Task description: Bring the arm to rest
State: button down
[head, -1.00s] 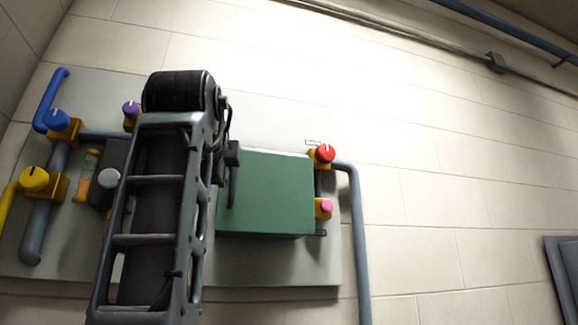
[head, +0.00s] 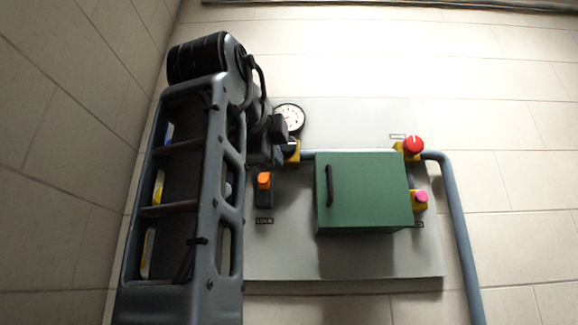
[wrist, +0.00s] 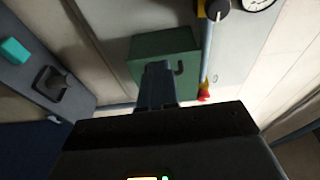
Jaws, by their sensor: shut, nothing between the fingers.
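My arm rises at the left of the head view, in front of the left part of the wall panel (head: 285,265). My gripper (wrist: 158,75) shows in the wrist view as grey fingers held together with nothing between them. The fingers overlap the green box (wrist: 150,47) in that view; I see no clear contact. In the head view, dark parts at the arm's far end partly cover the panel beside the gauge, and the fingertips cannot be made out there.
The head view shows the green box (head: 365,195), a gauge (head: 291,116), an orange knob (head: 264,180), a red knob (head: 413,145), a pink knob (head: 420,196) and a grey pipe (head: 459,230). A teal block (wrist: 15,50) sits on a grey surface in the wrist view. Bare wall lies right.

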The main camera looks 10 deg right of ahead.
jog(key=shift+s+a, duration=0.1)
jog(key=shift+a, duration=0.2)
